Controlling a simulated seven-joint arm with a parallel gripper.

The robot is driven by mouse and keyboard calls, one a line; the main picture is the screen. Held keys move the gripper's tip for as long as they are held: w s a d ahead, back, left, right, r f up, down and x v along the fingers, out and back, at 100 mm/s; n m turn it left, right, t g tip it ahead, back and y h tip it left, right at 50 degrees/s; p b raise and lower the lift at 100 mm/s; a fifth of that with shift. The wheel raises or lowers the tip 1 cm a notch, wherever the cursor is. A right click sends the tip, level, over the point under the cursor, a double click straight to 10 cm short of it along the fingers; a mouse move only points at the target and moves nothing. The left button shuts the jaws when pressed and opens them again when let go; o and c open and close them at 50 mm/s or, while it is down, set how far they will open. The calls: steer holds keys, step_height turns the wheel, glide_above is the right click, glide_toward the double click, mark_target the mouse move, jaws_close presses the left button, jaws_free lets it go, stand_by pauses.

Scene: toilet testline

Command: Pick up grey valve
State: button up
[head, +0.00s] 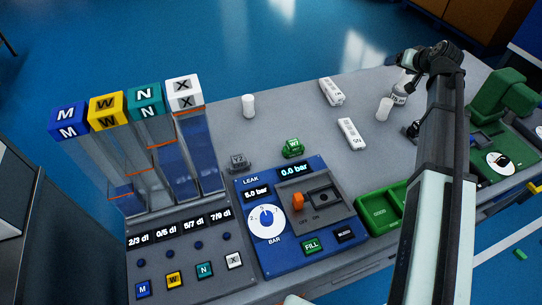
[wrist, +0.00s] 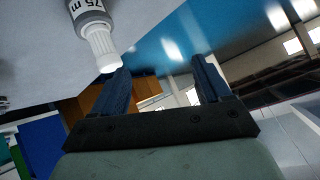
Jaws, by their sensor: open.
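The grey valve (head: 238,161) is a small dark grey piece on the grey table, just behind the blue leak tester's left corner. A green valve (head: 291,148) lies to its right. My gripper (wrist: 160,66) shows in the wrist view with two dark blue fingers wide apart and nothing between them. In the head view my arm rises at the right, far from the grey valve, and I cannot make out the fingers clearly there. The grey valve is not in the wrist view.
The blue leak tester (head: 268,248) and the letter-topped tubes (head: 158,160) stand in front and left. A green tray (head: 376,212) is beside my arm. A white-capped bottle (wrist: 98,38) is near my left finger.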

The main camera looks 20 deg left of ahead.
steer(key=s+a+f+n+g, duration=0.1)
steer(key=s+a+g, duration=0.1)
steer(key=s+a, duration=0.35)
steer(key=s+a+f+n+g, duration=0.1)
steer(key=s+a, duration=0.2)
steer(key=a, duration=0.6)
steer(key=n+g+h, duration=0.5)
steer(key=g+h, duration=0.1)
glide_above(238, 158)
step_height(238, 158, down, 3)
steer(key=f, duration=0.8)
steer(key=shift+w+a, duration=0.15)
steer(key=shift+w, duration=0.15)
steer(key=shift+s+f, duration=0.15)
steer(key=shift+f, duration=1.2)
steer(key=shift+s+f, duration=0.1)
steer(key=shift+f, duration=1.2)
steer(key=shift+c, duration=0.4)
steer(key=c, duration=0.8)
